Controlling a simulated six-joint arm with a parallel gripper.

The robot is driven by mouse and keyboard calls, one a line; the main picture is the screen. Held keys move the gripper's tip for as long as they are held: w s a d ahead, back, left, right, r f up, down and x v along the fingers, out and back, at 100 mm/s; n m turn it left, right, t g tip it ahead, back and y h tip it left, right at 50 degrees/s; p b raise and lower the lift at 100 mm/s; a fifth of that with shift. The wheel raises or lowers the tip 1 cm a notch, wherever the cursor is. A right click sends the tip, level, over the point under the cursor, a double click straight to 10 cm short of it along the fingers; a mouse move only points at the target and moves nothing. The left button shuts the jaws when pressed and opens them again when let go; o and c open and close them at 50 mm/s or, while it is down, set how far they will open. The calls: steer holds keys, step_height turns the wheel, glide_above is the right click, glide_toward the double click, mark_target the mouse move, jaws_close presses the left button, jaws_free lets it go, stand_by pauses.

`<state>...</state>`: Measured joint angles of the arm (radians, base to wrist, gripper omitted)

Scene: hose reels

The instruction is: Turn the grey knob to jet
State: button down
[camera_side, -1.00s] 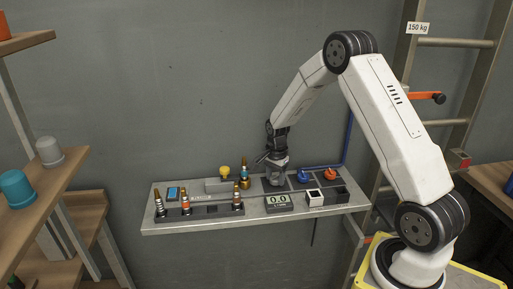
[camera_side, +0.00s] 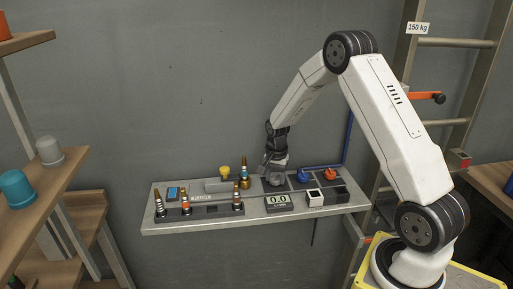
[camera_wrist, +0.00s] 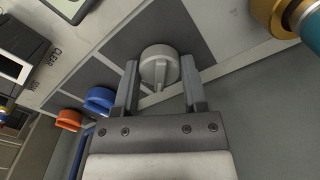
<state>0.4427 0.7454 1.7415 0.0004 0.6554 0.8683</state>
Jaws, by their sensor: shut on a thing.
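The grey knob (camera_wrist: 160,66) is round with a raised bar across its top. It sits on a dark grey panel in the wrist view. My gripper (camera_wrist: 160,88) has one finger on each side of the knob and is shut on it. In the side view my gripper (camera_side: 275,178) points down over the bench and hides most of the knob. I cannot read a "jet" mark or tell which setting the knob's bar points to.
A blue knob (camera_side: 303,175) and an orange knob (camera_side: 331,175) stand right of my gripper. A display reading 00 (camera_side: 278,201), a white box (camera_side: 315,197) and a black box (camera_side: 341,193) sit in front. Nozzles (camera_side: 185,203) and a yellow knob (camera_side: 224,171) stand left.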

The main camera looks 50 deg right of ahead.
mark_target(275, 176)
steer(key=n, duration=0.4)
steer(key=shift+n, duration=0.3)
steer(key=n, duration=0.3)
steer(key=shift+w, duration=0.1)
steer(key=shift+n, duration=0.4)
steer(key=shift+c, duration=0.7)
jaws_free()
steer(key=shift+r, duration=3.95)
